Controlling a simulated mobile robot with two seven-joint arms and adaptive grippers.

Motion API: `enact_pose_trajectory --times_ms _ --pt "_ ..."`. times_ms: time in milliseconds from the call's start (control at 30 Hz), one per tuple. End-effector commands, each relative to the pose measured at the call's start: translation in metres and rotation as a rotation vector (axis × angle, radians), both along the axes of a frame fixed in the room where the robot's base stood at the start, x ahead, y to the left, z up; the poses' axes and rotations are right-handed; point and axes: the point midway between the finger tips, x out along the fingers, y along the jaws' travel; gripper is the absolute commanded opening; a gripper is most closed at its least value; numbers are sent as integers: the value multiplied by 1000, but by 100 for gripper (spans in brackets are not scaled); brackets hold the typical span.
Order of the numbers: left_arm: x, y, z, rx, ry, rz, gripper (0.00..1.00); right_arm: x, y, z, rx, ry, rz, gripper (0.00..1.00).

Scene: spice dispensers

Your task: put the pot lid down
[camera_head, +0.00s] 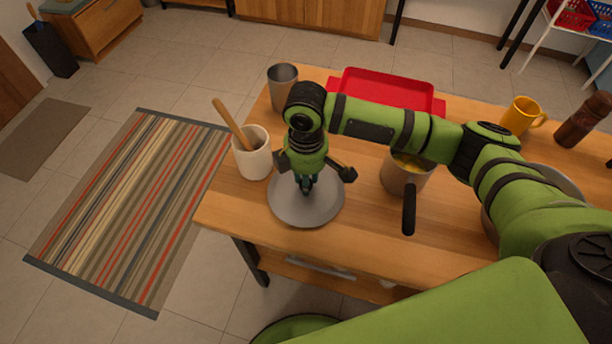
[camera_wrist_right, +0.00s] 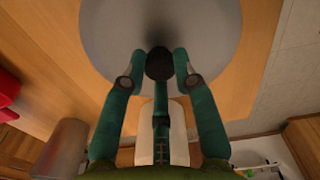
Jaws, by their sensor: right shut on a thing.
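The pot lid is a round grey disc (camera_head: 318,212) with a dark knob (camera_wrist_right: 159,62). It is at the front left corner of the wooden table, left of the pot. My right gripper (camera_head: 306,186) points down over the middle of the lid and is shut on its knob; the wrist view shows the fingers (camera_wrist_right: 159,72) around the knob, with the grey disc (camera_wrist_right: 160,20) beyond. I cannot tell whether the lid touches the tabletop. The pot (camera_head: 405,178), with a dark handle and yellow contents, stands uncovered. My left gripper is not in view.
A white crock (camera_head: 253,160) with a wooden utensil stands close to the lid's upper left. A metal cup (camera_head: 282,90), red tray (camera_head: 385,88), yellow mug (camera_head: 520,115) and brown grinder (camera_head: 583,120) stand farther back. Bare tabletop (camera_head: 365,235) lies right of the lid.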

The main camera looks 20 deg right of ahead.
Motion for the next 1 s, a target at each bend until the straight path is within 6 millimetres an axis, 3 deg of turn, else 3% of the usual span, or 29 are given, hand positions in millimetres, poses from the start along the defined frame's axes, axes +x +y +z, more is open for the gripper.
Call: enact_pose_trajectory --times_ms 67,100,167,567,667,1000 --pt "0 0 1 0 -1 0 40 0 0 -2 0 1 0 0" --pt "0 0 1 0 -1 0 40 0 0 -3 0 2 0 33" --pt "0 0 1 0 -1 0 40 0 0 -3 0 1 0 53" --pt "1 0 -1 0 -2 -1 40 1 0 2 0 -2 1 53" --pt "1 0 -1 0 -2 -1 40 1 0 14 2 -2 1 53" --pt "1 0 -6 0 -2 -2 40 1 1 85 2 -3 1 53"
